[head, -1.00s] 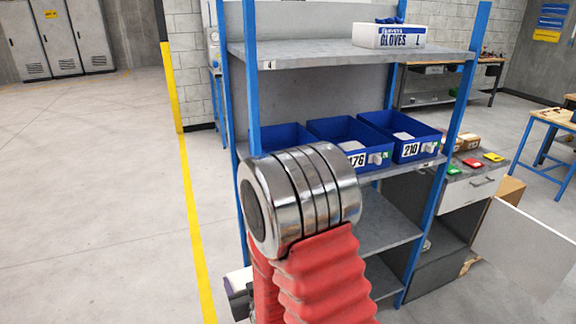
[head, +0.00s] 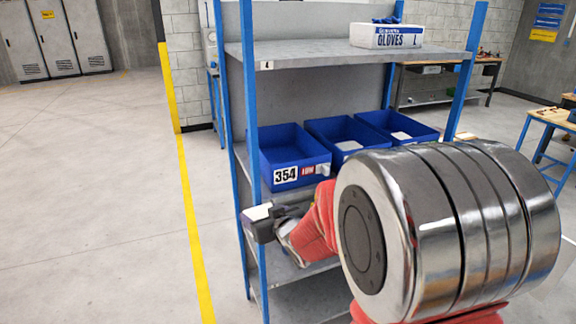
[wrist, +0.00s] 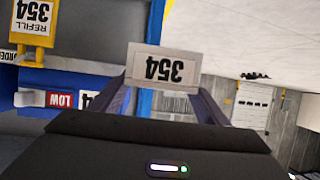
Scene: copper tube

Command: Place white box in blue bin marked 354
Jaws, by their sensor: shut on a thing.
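The white box (wrist: 160,68), with an upside-down 354 label, is held between my gripper's fingers (wrist: 163,92) in the wrist view. In the head view my gripper (head: 262,224) is shut on it, and only a small white part of the box (head: 257,212) shows. The blue bin marked 354 (head: 291,147) is the left one on the middle shelf and looks empty. My gripper appears in front of and below that bin, near the left front post. The bin's blue front (wrist: 70,80) with a red LOW tag shows at the wrist view's left.
Two more blue bins (head: 345,127) (head: 400,125) stand to the right on the same shelf. A glove box (head: 386,37) sits on the top shelf (head: 310,54). Blue posts (head: 252,95) frame the rack. A yellow REFILL 354 card (wrist: 32,22) shows in the wrist view. Floor at left is clear.

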